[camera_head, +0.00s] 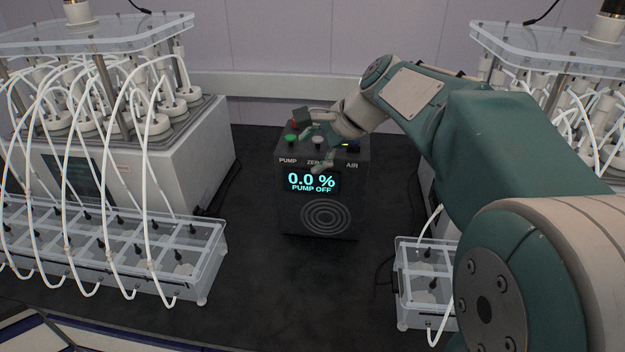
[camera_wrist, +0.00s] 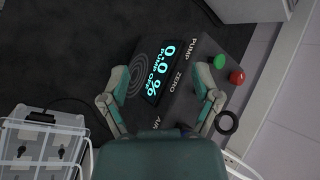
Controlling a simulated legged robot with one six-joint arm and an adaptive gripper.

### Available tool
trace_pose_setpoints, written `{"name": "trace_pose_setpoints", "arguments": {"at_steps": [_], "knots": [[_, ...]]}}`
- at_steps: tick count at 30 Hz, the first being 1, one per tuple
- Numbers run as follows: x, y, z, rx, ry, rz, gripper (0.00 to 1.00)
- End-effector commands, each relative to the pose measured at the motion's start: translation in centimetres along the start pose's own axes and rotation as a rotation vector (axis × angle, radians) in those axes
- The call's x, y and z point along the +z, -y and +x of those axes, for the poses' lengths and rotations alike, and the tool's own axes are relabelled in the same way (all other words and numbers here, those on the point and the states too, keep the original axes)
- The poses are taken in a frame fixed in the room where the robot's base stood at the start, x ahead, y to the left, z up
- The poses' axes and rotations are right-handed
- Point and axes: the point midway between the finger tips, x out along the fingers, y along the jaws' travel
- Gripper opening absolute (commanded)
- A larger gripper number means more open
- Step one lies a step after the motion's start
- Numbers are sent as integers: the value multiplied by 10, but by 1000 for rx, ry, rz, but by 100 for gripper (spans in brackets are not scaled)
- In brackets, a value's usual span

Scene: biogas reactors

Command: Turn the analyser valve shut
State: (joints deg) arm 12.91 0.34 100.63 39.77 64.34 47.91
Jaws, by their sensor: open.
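The dark analyser box (camera_head: 318,220) stands on the black bench and its display (camera_head: 312,182) reads 0.0 % PUMP OFF; the display also shows in the wrist view (camera_wrist: 158,72). Labels PUMP, ZERO and AIR run along its top front edge. A small dark part with a yellow mark (camera_head: 350,144) sits by AIR and may be the valve; its setting cannot be told. In the wrist view, my gripper hides the area by AIR. My gripper (camera_head: 312,140) is open above the box top, fingers spread (camera_wrist: 160,82) over the display and ZERO side, holding nothing visible.
A green button (camera_wrist: 219,61) and a red button (camera_wrist: 237,77) sit at the PUMP end. A black ring (camera_wrist: 227,122) lies behind ZERO. Reactor units with white tubes stand left (camera_head: 165,150) and right. Clear trays (camera_head: 190,255) flank the open dark bench front.

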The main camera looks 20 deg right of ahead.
Motion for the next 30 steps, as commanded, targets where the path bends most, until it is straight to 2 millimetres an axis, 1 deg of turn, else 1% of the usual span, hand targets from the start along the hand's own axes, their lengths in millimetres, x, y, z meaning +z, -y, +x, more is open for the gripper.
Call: {"name": "trace_pose_setpoints", "arguments": {"at_steps": [3,9,15,26,28,30], "knots": [[11,-18,-5,24,-34,-98,80],[24,-46,-11,65,-88,-253,80],[29,-62,-14,90,-117,-342,80],[29,-64,-14,95,-122,-358,80],[28,-59,-14,99,-122,-371,80],[25,-46,-15,110,-125,-409,80]]}}
